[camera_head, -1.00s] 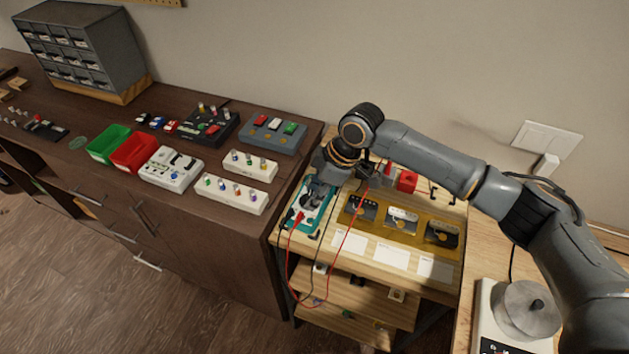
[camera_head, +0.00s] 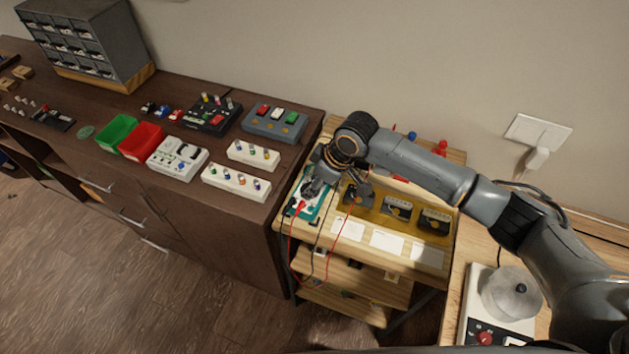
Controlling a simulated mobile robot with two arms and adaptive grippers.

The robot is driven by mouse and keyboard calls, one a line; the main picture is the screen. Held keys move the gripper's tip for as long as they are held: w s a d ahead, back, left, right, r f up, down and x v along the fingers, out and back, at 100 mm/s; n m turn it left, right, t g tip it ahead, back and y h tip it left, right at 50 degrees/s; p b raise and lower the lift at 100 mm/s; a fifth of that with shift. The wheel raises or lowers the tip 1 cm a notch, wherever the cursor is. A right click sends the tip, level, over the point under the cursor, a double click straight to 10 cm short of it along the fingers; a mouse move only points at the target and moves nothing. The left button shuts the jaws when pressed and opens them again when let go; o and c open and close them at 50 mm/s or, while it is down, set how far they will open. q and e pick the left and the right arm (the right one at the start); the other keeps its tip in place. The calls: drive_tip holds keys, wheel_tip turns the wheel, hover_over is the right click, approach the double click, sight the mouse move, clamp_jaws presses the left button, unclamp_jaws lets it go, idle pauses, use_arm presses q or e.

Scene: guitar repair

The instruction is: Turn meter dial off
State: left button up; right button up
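The meter (camera_head: 305,208) is a teal-edged device lying on the wooden shelf unit's top, with red and black leads hanging over the front edge. My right arm comes in from the right, and its gripper (camera_head: 314,186) is directly over the meter, pointing down at its face. The gripper and wrist hide the dial and most of the meter's face. I cannot tell whether the fingers touch the dial or how far apart they are. My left gripper is not in view.
A yellow tray (camera_head: 375,225) with several dark parts lies right of the meter. White cards lie in front of it. The brown cabinet (camera_head: 215,215) on the left holds pedals, a green bin (camera_head: 117,131) and a red bin (camera_head: 141,139). A scale-like device (camera_head: 500,303) stands at lower right.

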drive_tip(key=o, duration=1.2)
drive_tip(key=shift+c, duration=0.2)
